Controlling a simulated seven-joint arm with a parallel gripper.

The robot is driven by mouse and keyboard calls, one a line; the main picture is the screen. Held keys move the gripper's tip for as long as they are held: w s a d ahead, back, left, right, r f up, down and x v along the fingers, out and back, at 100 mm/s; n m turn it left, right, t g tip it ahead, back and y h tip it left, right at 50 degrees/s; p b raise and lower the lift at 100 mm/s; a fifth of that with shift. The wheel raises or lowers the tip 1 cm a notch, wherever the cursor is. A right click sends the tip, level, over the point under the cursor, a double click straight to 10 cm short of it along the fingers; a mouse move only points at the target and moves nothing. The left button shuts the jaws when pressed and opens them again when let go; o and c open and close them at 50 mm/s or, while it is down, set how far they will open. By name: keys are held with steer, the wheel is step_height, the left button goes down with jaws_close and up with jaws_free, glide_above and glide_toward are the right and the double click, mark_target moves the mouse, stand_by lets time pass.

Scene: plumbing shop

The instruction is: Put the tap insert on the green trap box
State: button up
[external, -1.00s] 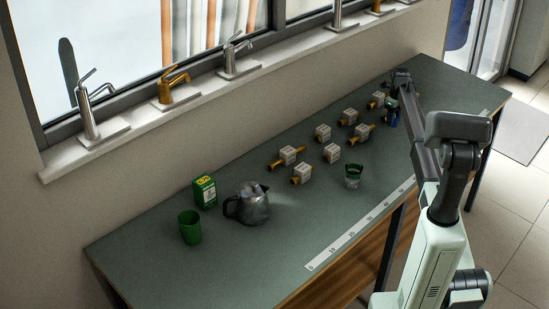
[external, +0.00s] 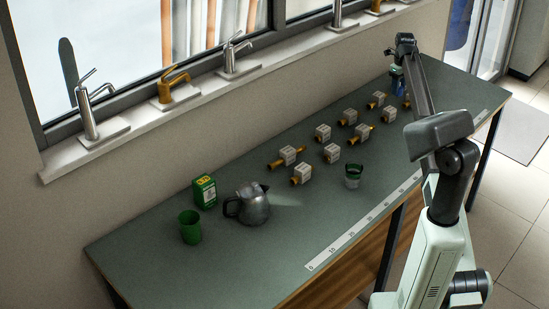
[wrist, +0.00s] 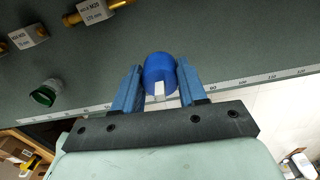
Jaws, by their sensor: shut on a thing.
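My gripper (external: 397,76) is at the far right end of the bench, raised above its top. In the wrist view my gripper (wrist: 158,84) is shut on the tap insert (wrist: 158,70), a blue cylinder with a white tab, between its two blue fingers. In the external view the insert is small and partly hidden by my arm. The green trap box (external: 205,191), green with a yellow label, stands upright on the left part of the bench, far from my gripper. Its top looks bare.
A metal jug (external: 252,205) and a green cup (external: 190,227) stand near the box. Several grey blocks, some with brass fittings (external: 288,155), lie mid-bench. A green-and-dark cup (external: 353,175) is near the front ruler strip (external: 345,240). Taps (external: 88,110) line the sill behind.

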steer(key=r, duration=0.6)
steer(key=shift+a+r, duration=0.3)
steer(key=s+a+n, duration=0.2)
steer(key=a, duration=0.9)
steer(key=s+a+n, duration=0.2)
steer(key=a, duration=0.8)
steer(key=n, duration=1.4)
glide_above(203, 180)
step_height(203, 180, down, 5)
steer(key=shift+f, duration=5.2)
steer(key=shift+f, duration=0.1)
